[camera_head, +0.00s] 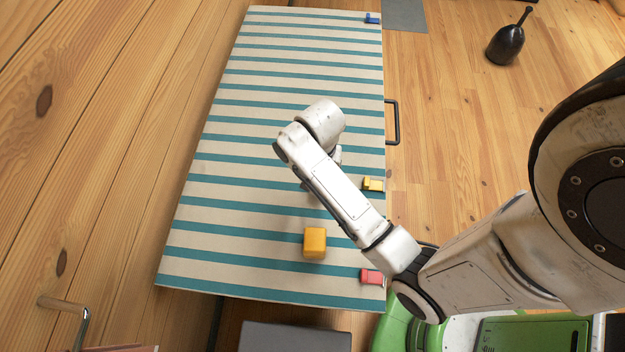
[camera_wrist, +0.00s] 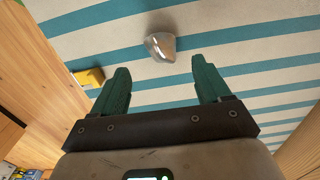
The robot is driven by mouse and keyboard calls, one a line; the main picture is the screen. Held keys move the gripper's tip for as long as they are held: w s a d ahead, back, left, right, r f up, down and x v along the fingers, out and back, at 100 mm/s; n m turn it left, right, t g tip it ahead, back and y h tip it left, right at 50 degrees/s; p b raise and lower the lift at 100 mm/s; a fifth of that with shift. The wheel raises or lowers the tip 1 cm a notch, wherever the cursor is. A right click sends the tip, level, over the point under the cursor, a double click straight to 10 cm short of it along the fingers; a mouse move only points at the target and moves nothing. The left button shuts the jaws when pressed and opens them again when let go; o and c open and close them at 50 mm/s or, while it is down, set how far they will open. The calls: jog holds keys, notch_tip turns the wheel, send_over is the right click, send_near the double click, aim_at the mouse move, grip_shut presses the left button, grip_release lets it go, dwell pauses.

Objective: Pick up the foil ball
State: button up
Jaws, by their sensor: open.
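The foil ball (camera_wrist: 160,46) is a shiny silver lump on the striped cloth surface in the wrist view. It lies beyond my fingertips, roughly centred between them, and nothing touches it. My gripper (camera_wrist: 161,66) has two teal fingers spread wide, with nothing between them. In the head view my white arm reaches over the striped table and covers most of the gripper. I cannot make out the foil ball there.
The table (camera_head: 250,110) has cream and teal stripes. On it are an orange-yellow cube (camera_head: 315,243), a small yellow item (camera_head: 373,184), a red item (camera_head: 372,277) and a blue item (camera_head: 372,18). Its left half is clear. A dark handle (camera_head: 393,122) juts from its right edge.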

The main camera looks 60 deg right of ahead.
jog(key=shift+w+d+f, duration=0.1)
jog(key=shift+f, duration=1.85)
jog(key=shift+d+f, duration=0.1)
jog(key=shift+f, duration=1.8)
jog(key=shift+c, duration=0.2)
jog(key=c, duration=1)
jog(key=shift+r, duration=0.1)
